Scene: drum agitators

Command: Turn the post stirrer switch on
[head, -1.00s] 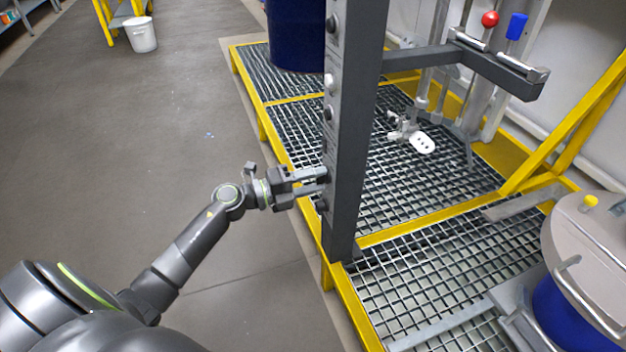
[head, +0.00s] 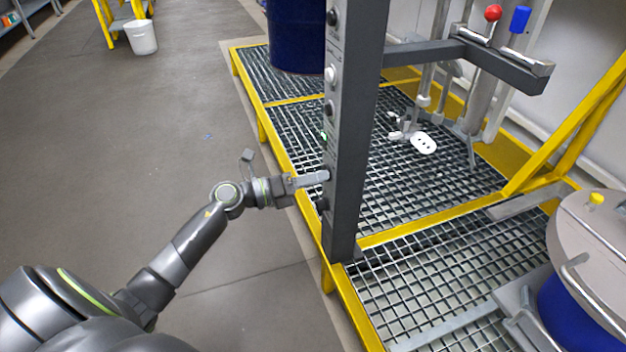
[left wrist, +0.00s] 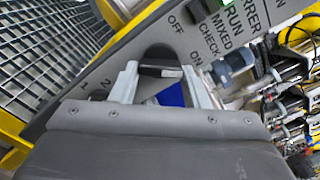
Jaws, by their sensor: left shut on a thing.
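The grey post (head: 345,150) stands upright at the front edge of the grating, with several dark knobs and buttons down its left face. My left gripper (head: 318,178) reaches it from the left and is shut on a dark switch knob (left wrist: 160,52) low on the post. In the left wrist view the two fingers sit on either side of this knob. The words OFF and ON are printed beside it, with RUN, MIXED and CHECK further off. A green lamp (head: 324,136) shows on the post above the gripper. The knob's exact angle is partly hidden by the fingers. My right gripper is out of view.
A yellow-framed grating platform (head: 430,200) lies behind the post. A horizontal arm carries red (head: 493,12) and blue (head: 520,18) knobs.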

